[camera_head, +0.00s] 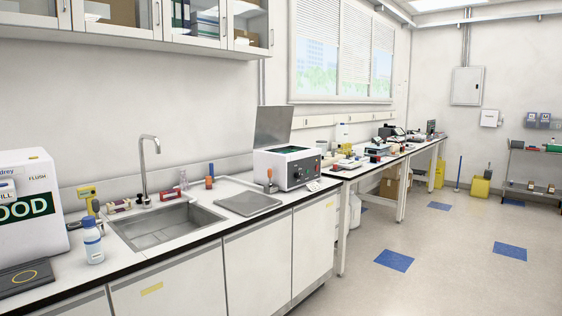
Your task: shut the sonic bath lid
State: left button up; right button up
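The sonic bath (287,167) is a white box with a dark front panel and knobs. It stands at the right end of the sink counter. Its grey lid (273,126) is raised and stands nearly upright at the back of the box. The inside of the bath is mostly hidden from this angle. Neither of my grippers shows in the head view.
A sink (165,228) with a tall tap (147,170) is set in the counter (75,268). A white bottle (93,243) stands left of the sink. The floor (430,275) at right is open.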

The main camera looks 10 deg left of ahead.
aim_at(273, 123)
jog(key=u, duration=0.15)
jog(key=i+l, duration=0.15)
jog(key=i, duration=0.45)
jog(key=i+l, duration=0.1)
jog(key=i, duration=0.5)
jog(key=i+l+u, duration=0.1)
jog(key=i, duration=0.5)
jog(key=i+l, duration=0.25)
jog(key=i, duration=0.4)
jog(key=i+l, duration=0.1)
jog(key=l, duration=0.25)
jog(key=i+l, duration=0.1)
jog(key=l, duration=0.25)
jog(key=i+l, duration=0.1)
jog(key=l, duration=0.25)
